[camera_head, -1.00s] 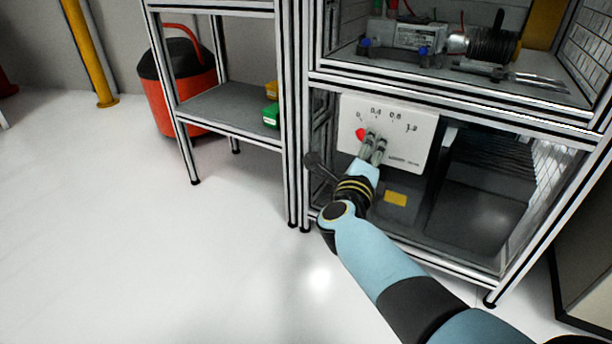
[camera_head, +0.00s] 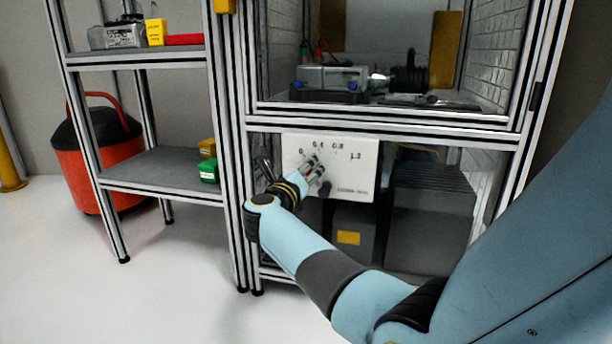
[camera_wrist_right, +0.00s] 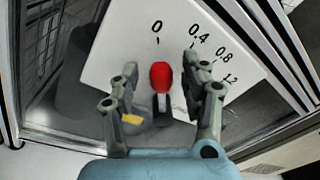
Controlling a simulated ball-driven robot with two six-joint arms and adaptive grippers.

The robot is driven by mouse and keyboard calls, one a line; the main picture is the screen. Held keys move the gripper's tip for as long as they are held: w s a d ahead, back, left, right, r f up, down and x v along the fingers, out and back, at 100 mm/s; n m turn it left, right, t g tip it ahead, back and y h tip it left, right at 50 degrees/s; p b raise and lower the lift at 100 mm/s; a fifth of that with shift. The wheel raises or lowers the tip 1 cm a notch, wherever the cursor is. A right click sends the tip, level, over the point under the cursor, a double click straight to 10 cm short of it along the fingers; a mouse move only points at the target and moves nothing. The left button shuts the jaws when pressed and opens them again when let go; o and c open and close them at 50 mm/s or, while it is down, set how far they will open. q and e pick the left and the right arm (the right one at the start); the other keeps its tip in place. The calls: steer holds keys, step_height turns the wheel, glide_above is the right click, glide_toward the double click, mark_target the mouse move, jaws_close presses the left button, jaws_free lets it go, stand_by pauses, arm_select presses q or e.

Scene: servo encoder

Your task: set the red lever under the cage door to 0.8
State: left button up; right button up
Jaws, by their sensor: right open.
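In the right wrist view the knob is just below the 0 mark, left of the other marks. My right gripper (camera_head: 313,164) is at the panel in the head view and largely hides the lever there. In the wrist view the right gripper (camera_wrist_right: 161,65) is open, with one finger on each side of the knob and a visible gap to each. My left gripper is in neither view.
The panel sits in the lower bay of a metal-framed cage (camera_head: 385,125), whose upper bay holds a motor rig (camera_head: 335,78). A shelf (camera_head: 160,168) with green and yellow boxes stands to the left. A red bin (camera_head: 92,165) is behind it. The white floor at lower left is clear.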

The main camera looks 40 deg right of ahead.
steer(key=shift+w+d, duration=0.3)
steer(key=shift+d, duration=0.2)
jaws_close()
steer(key=shift+f, duration=0.15)
